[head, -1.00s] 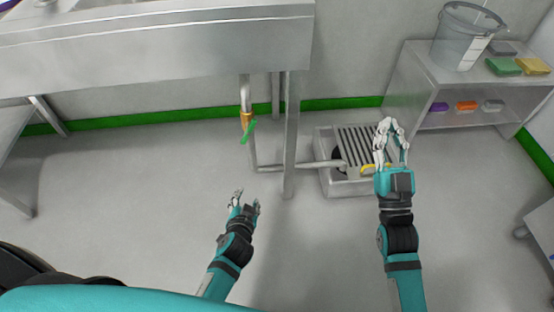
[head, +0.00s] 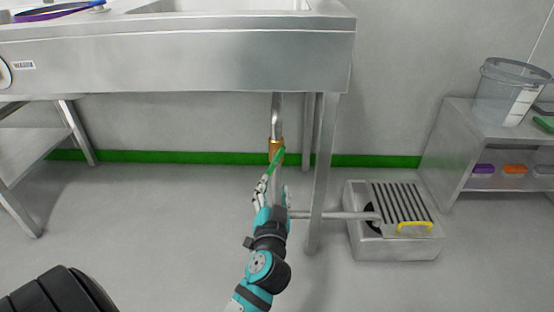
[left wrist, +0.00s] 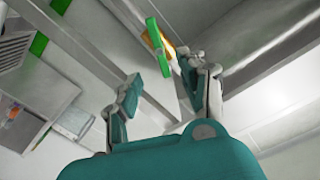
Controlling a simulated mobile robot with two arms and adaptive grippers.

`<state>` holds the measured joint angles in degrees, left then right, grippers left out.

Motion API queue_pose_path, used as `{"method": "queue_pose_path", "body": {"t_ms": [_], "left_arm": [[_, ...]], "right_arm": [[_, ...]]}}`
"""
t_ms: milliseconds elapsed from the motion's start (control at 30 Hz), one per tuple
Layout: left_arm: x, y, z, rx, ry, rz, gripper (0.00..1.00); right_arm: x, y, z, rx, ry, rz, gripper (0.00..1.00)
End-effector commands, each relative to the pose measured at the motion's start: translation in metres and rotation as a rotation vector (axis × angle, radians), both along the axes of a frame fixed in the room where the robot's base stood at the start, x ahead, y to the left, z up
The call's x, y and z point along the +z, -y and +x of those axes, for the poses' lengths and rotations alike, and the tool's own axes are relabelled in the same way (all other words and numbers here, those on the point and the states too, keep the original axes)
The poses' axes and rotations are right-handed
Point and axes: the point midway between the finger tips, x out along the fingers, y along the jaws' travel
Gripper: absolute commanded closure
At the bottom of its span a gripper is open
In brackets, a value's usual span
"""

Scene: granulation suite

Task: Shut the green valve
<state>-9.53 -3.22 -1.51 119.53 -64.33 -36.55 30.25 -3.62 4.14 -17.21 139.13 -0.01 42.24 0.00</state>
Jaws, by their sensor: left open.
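The green valve handle (head: 277,161) slants down to the left from a brass valve body (head: 276,146) on the drain pipe under the sink. My left gripper (head: 273,187) is just below the handle, fingers pointing up toward it, open and empty. In the left wrist view the green handle (left wrist: 158,46) and part of the brass body (left wrist: 169,44) lie just beyond and between the spread fingers of the left gripper (left wrist: 162,76). I cannot tell whether a finger touches the handle. My right gripper is not in view.
The steel sink (head: 180,62) overhangs the valve, and its leg (head: 321,160) stands just right of the pipe. A horizontal pipe (head: 340,215) runs to a grated floor box (head: 395,248) with a yellow handle. A shelf unit (head: 445,150) stands at right.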

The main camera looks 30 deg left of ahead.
Motion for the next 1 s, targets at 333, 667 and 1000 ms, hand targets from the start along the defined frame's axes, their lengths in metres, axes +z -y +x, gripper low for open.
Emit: {"method": "queue_pose_path", "body": {"t_ms": [333,667,1000], "left_arm": [[0.001,-0.04,0.066,-0.001,0.001,0.002,0.58],[-0.001,-0.06,0.098,0.0,-0.001,-0.001,0.58],[-0.001,-0.061,0.1,-0.001,-0.001,-0.002,0.6]], "right_arm": [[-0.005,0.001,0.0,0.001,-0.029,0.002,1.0],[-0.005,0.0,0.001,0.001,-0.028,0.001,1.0],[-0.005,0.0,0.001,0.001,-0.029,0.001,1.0]]}}
